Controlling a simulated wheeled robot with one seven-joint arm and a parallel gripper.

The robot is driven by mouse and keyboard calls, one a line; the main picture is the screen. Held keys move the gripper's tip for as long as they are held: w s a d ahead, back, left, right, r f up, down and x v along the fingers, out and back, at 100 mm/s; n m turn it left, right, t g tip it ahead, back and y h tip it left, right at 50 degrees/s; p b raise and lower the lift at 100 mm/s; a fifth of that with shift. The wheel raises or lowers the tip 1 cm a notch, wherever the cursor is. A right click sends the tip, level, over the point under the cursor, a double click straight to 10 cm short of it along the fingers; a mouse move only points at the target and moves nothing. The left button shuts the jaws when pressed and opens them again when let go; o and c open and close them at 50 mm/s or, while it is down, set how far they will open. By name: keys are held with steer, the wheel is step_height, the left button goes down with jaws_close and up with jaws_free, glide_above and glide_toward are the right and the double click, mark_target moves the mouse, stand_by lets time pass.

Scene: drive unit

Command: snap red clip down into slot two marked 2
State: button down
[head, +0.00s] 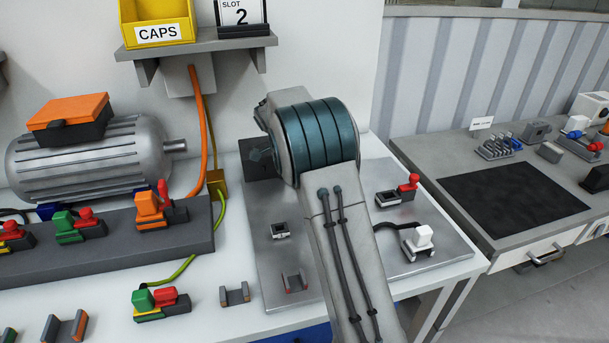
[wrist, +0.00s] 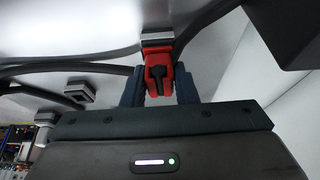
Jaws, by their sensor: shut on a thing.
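The red clip (wrist: 160,60) is in the wrist view, between the two dark fingers of my gripper (wrist: 159,73). The gripper is shut on it. A small light-grey socket (wrist: 156,38) lies right at the clip's far end; I cannot tell whether the clip is seated in it. In the head view my arm hides the gripper and the clip. A card marked SLOT 2 (head: 241,14) stands on the shelf. The socket's own number does not show.
A metal plate (head: 262,266) carries a small empty-looking socket (head: 280,230), a red-knobbed part (head: 409,185) and a white-topped part (head: 422,238). Dark cables (wrist: 75,67) run past the clip. A motor (head: 90,160) and a grey rail (head: 110,242) with coloured clips stand left.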

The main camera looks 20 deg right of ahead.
steer(key=shift+f, duration=0.2)
steer(key=c, duration=1.1)
jaws_free()
steer(key=shift+r, duration=0.15)
